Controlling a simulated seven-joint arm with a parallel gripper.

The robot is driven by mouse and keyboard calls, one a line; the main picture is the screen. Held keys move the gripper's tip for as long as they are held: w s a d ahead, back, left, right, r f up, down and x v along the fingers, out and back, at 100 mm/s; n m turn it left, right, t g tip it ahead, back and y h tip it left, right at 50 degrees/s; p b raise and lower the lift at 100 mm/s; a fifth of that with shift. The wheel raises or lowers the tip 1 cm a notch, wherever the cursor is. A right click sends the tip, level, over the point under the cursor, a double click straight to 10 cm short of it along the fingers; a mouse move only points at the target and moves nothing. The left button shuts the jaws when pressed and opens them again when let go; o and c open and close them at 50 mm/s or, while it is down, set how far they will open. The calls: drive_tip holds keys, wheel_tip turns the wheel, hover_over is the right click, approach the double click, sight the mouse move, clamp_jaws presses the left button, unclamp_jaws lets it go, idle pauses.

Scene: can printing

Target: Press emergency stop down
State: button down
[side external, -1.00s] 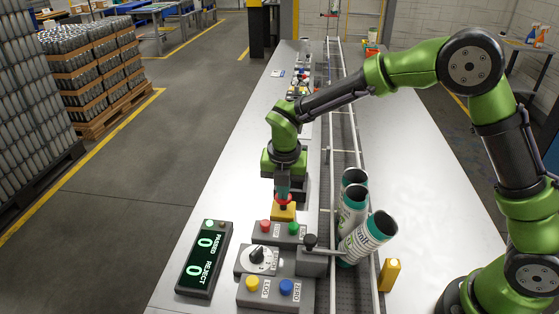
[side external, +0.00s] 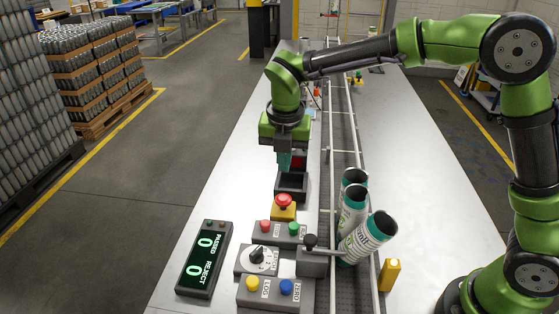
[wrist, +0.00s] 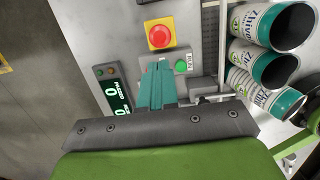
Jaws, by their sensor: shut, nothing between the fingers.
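The emergency stop is a red mushroom button (side external: 284,201) on a yellow box (side external: 283,213), at the far end of the control boxes. It also shows in the wrist view (wrist: 159,36), just beyond the fingertips. My gripper (side external: 291,166) is shut and empty, with teal fingers pointing down. In the side view it hangs higher than the button and behind it, over a dark open box, apart from the button. In the wrist view the fingers (wrist: 157,70) are together, and part of the control panel is hidden behind them.
A counter display (side external: 203,258) reads 0 and 0. Red and green buttons, a dial (side external: 258,257), and yellow and blue buttons stand in front. Printed cans (side external: 366,238) lean by the conveyor rail at right. The dark open box (side external: 291,186) stands behind the stop.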

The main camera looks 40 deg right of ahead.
drive_tip(key=r, duration=0.3)
drive_tip(key=shift+s+a+r, duration=0.2)
drive_tip(key=shift+s+r, duration=0.05)
drive_tip(key=shift+r, duration=0.1)
drive_tip(key=s+d+r+m+t+y, duration=0.1)
drive_tip(key=s+d+m+t, duration=0.2)
drive_tip(key=s+m, duration=0.7)
drive_tip(key=s+d+r+m+t+y, duration=0.2)
drive_tip(key=s+d+m, duration=0.5)
drive_tip(key=m, duration=1.4)
drive_tip(key=s, duration=0.3)
drive_tip(key=shift+r+t, duration=0.3)
drive_tip(key=shift+t, duration=0.1)
